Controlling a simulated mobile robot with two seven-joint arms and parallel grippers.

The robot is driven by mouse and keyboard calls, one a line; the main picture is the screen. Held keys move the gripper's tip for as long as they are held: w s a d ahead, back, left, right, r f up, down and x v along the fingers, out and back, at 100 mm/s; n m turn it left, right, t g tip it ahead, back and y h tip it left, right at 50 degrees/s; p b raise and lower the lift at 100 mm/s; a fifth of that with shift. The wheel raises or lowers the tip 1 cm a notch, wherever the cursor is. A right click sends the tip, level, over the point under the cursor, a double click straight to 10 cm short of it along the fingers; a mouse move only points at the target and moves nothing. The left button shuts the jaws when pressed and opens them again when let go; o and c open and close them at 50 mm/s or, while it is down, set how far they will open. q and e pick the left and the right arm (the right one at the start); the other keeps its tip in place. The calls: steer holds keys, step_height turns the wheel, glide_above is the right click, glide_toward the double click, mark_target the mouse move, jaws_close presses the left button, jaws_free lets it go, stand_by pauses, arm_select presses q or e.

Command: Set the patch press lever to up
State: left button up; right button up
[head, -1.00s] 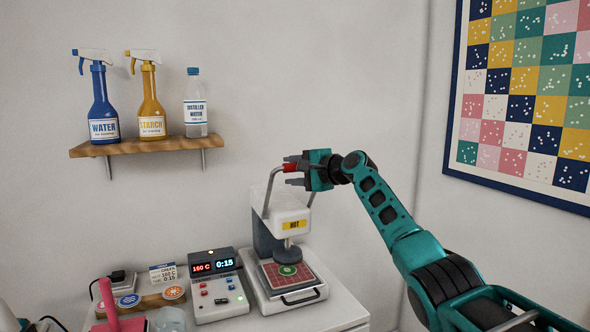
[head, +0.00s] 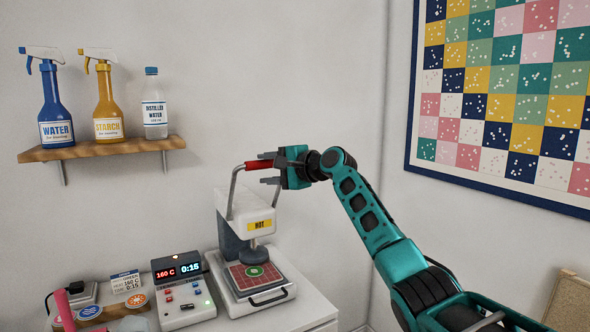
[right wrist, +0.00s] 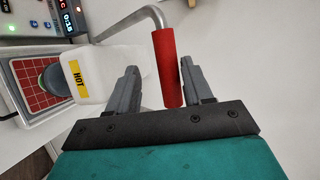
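The patch press (head: 236,205) is white and grey with a yellow HOT label. Its lever is a bent metal bar with a red handle (head: 258,164), raised above the press head. A dark round pad (head: 258,253) hangs over the red gridded board with a green round patch (head: 256,271). My right gripper (head: 268,168) is open at the right end of the red handle. In the right wrist view the red handle (right wrist: 167,70) reaches between the spread fingers, nearer the right finger, without a visible grip. My left gripper is not in view.
A control box (head: 183,290) with red and blue displays stands left of the press. A shelf (head: 105,149) with several bottles hangs on the back wall. A quilt-like panel (head: 510,95) hangs at right.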

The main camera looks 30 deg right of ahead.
steer(key=b+v, duration=0.1)
steer(key=v, duration=0.8)
steer(key=shift+a, duration=0.1)
steer(key=s+a+f+n+g+h, duration=0.1)
steer(key=s+a+f+n, duration=0.15)
steer(key=f, duration=0.85)
steer(key=s+a+f+n+g+h, duration=0.1)
steer(key=s+a+f+n, duration=0.2)
steer(key=f, duration=0.8)
steer(key=s+a+f+n+g+h, duration=0.15)
steer(key=a+f, duration=0.35)
steer(key=f, duration=0.6)
steer(key=s+a+f+n, duration=0.3)
steer(key=s+f, duration=0.2)
steer(key=s, duration=0.3)
steer(key=s+a+f+n, duration=0.4)
steer(key=s+f, duration=0.1)
steer(key=s, duration=0.4)
steer(key=s+a+f+n, duration=0.3)
steer(key=s+f, duration=0.2)
steer(key=s, duration=0.3)
steer(key=shift+s+a+f+n+g, duration=0.25)
steer(key=shift+s+a+n+g, duration=0.05)
steer(key=shift+s+g, duration=0.1)
